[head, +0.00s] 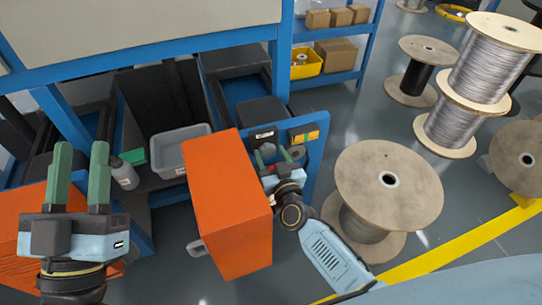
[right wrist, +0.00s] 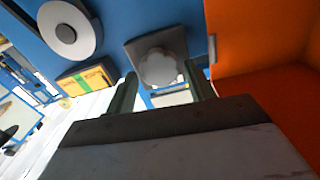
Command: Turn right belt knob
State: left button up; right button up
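A grey scalloped knob (right wrist: 158,68) on a dark square plate (right wrist: 148,45) stands on a blue panel in the right wrist view. In the head view, a small grey round part (head: 268,149) at my right fingertips appears to be this knob, partly covered. My right gripper (head: 275,156) is open, its green fingers spread and pointing at the panel. In the right wrist view, the knob shows between and just beyond the fingertips (right wrist: 159,76); I cannot tell whether they touch it. My left gripper (head: 81,148) is open and empty at the left, away from the panel.
An orange box-shaped cover (head: 228,195) stands close left of my right gripper. A yellow-green device (head: 303,134) and a pale round disc (right wrist: 68,33) are on the blue panel near the knob. A large cable spool (head: 390,180) stands to the right. A grey bin (head: 180,145) sits behind.

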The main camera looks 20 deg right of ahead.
jog(key=c, duration=0.8)
pick_arm(q)
jog(key=shift+w, duration=0.1)
pick_arm(e)
jog(key=shift+m, duration=0.3)
jog(key=shift+m+p, duration=0.3)
jog(key=shift+m, duration=0.5)
jog(key=shift+d+m, duration=0.1)
jog(key=shift+m, duration=1)
pick_arm(q)
jog(key=shift+w+f+g+y, duration=0.15)
jog(key=shift+w+f+g, duration=0.1)
jog(key=shift+f+g, duration=0.25)
jog(key=shift+w+f+g+y, duration=0.15)
jog(key=shift+w+f+g, duration=0.05)
jog(key=shift+f+g, duration=0.25)
pick_arm(e)
jog(key=shift+f+m, duration=0.1)
jog(key=shift+m, duration=1.1)
pick_arm(q)
jog(key=shift+f, duration=0.1)
